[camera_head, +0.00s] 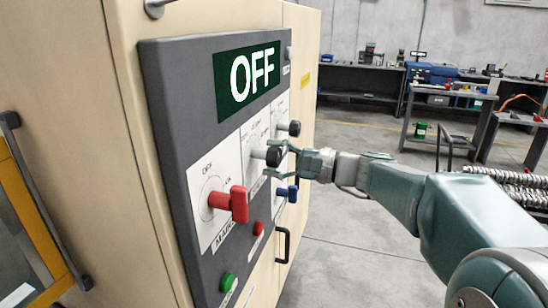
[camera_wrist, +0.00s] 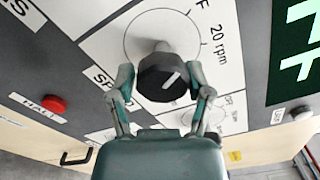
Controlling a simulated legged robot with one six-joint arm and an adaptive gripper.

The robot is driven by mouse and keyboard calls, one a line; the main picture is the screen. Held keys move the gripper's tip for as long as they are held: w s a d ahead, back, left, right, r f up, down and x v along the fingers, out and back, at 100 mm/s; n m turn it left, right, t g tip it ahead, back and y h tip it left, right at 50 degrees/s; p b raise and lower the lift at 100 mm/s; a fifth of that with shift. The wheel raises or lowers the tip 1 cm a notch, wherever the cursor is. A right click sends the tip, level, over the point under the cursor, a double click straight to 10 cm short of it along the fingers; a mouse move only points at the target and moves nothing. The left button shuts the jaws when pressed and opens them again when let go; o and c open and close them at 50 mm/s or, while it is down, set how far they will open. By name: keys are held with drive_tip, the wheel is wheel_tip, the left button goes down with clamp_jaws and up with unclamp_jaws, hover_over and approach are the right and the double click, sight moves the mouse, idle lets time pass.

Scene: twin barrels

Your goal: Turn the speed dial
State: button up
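The speed dial is a black round knob with a white pointer line (camera_wrist: 163,78), on a white plate marked "20 rpm" in the wrist view. In the head view the dial (camera_head: 273,156) is partly hidden by my fingers. My gripper (camera_wrist: 161,82) has one finger on each side of the knob, very close to its sides. The fingers stand apart, and firm contact is not clear. In the head view my gripper (camera_head: 281,158) reaches the panel from the right. The display (camera_head: 250,80) reads OFF.
The grey panel holds a red main switch (camera_head: 229,204), a blue knob (camera_head: 287,193), another black knob (camera_head: 294,128), a red button (camera_head: 258,228) and a green button (camera_head: 227,282). A black handle (camera_head: 283,245) sits below.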

drive_tip(key=shift+o, duration=0.5)
drive_tip(key=v, duration=1.2)
